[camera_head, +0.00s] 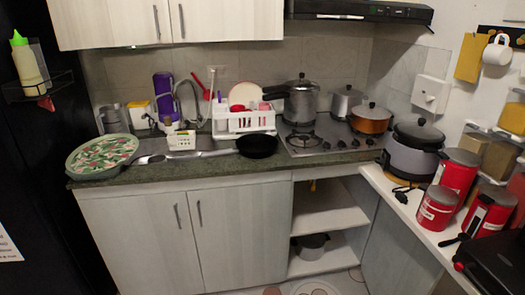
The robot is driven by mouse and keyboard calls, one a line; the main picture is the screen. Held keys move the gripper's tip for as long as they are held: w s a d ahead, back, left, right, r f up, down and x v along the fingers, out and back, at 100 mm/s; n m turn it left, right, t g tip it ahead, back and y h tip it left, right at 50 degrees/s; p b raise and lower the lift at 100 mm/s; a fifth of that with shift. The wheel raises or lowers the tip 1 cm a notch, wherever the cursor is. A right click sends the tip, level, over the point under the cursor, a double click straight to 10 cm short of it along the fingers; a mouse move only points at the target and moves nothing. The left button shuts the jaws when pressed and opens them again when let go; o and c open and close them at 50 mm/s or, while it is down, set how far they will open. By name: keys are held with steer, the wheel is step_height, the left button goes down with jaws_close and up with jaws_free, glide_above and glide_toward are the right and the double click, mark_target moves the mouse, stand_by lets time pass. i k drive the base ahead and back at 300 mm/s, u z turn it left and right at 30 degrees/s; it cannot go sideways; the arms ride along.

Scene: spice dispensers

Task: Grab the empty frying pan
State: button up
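A small black frying pan (257,146) sits on the dark counter, between the sink and the stove. Its inside looks dark and I see nothing in it. A dark strip that looks like its handle points left toward the sink. A round, shallow green dish or pan (88,171) with a white, green and red patterned inside sits at the counter's left end; I cannot tell if the pattern is food or decoration. My gripper is not in view.
The counter (240,166) has a narrow bare front strip. A white dish rack (243,123) stands behind the black pan. The stove (305,147) at right holds several pots, including a pressure cooker (301,104). A side shelf (400,207) carries red canisters (437,208) and a cooker (411,158).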

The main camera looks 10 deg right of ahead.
mark_target(254, 146)
steer(key=u, duration=0.15)
steer(key=i, duration=0.95)
steer(key=z, duration=0.25)
steer(key=k, duration=0.55)
steer(key=u, duration=0.95)
